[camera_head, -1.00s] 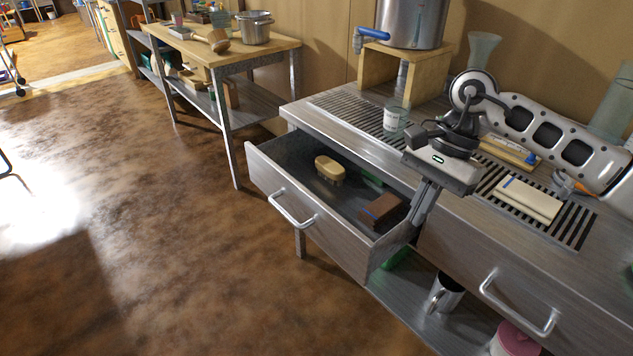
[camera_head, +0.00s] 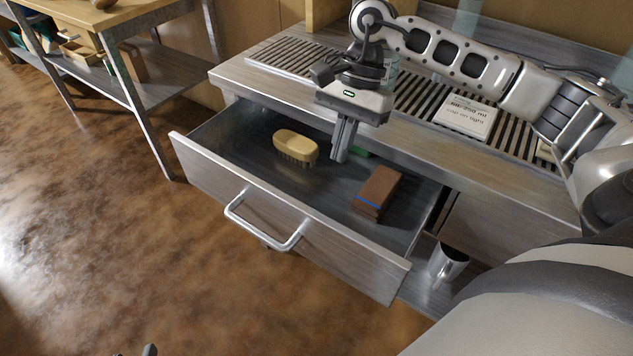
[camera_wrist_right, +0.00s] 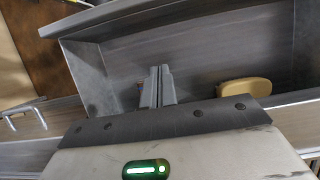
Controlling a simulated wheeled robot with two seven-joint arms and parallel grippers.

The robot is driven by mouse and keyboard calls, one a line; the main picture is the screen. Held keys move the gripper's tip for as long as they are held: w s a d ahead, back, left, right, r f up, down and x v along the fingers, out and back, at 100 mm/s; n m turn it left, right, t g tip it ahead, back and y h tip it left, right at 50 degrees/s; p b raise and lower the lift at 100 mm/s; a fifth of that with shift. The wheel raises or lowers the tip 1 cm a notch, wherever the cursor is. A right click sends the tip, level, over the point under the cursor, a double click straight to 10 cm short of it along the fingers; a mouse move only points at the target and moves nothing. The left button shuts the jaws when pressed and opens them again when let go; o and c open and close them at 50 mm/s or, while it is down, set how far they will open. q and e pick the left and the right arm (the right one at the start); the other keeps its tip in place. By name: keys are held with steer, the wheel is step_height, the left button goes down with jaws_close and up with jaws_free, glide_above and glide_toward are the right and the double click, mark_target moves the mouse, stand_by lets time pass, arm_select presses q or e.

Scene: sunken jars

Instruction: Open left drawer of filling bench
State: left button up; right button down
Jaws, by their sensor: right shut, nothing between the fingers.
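The left drawer (camera_head: 290,225) of the filling bench (camera_head: 425,150) stands pulled well out, with its bar handle (camera_head: 262,232) on the front. My right gripper (camera_head: 341,158) is shut and empty, fingers pointing down over the drawer's inside, behind the front panel and away from the handle. In the right wrist view the closed fingers (camera_wrist_right: 158,75) show against the drawer interior (camera_wrist_right: 205,55). A yellow brush (camera_head: 295,146) and a brown block with a blue stripe (camera_head: 378,192) lie in the drawer.
A slatted grate with a white card (camera_head: 466,116) lies on the bench top. A metal mug (camera_head: 447,262) stands on the shelf below. A wooden-topped side table (camera_head: 110,15) stands at upper left. The floor (camera_head: 110,240) before the drawer is clear.

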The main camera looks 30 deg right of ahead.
steer(key=x, duration=1)
steer(key=shift+s+r, duration=0.1)
steer(key=a, duration=0.1)
steer(key=s+a, duration=0.1)
steer(key=a, duration=0.1)
steer(key=shift+s+a+r, duration=0.2)
steer(key=shift+a, duration=0.1)
arm_select(q)
steer(key=shift+s, duration=0.1)
